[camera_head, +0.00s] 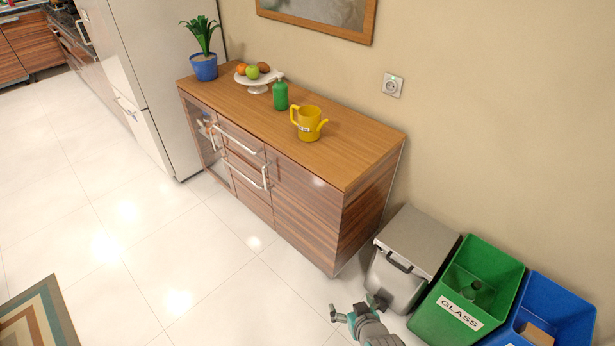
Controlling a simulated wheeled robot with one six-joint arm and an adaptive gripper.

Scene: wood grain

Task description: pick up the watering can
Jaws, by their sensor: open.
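A yellow watering can (309,124) stands upright on the wooden top of a sideboard (355,150), right of the middle. Its handle points left and its spout points right. My gripper (354,309) is at the bottom of the view, low in front of the bins, well apart from the can. Its fingers are spread and nothing is between them.
A green bottle (280,94) stands just left of the can. Behind it are a fruit stand (259,84) and a potted plant (204,68). A grey bin (413,254), green glass bin (464,297) and blue bin (560,310) line the wall. The floor in front is clear.

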